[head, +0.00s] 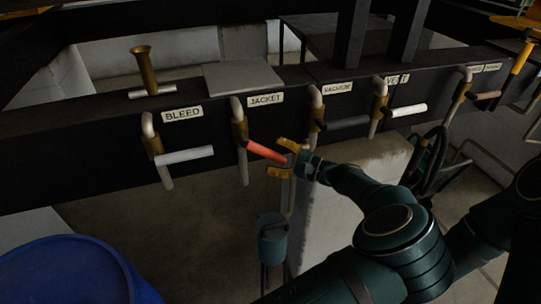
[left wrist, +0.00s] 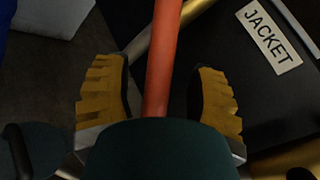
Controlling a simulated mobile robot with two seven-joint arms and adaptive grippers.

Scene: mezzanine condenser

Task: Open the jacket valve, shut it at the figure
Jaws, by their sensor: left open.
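The jacket valve has a red lever handle (head: 265,151) below the white JACKET label (head: 265,99), on a brass body (head: 240,130) with a pale pipe. The lever points right and slightly down. My left gripper (head: 284,159) is at the lever's free end, with its yellow fingers apart. In the left wrist view the red lever (left wrist: 162,60) runs between the two open fingers (left wrist: 158,105), with a gap on each side. The JACKET label (left wrist: 268,36) shows there too. I see no readable gauge or figure. My right gripper is not in view.
The BLEED valve's white lever (head: 184,156) is to the left, the VACUUM valve's dark lever (head: 348,123) and VENT valve's white lever (head: 408,110) to the right. A blue drum (head: 70,275) stands lower left.

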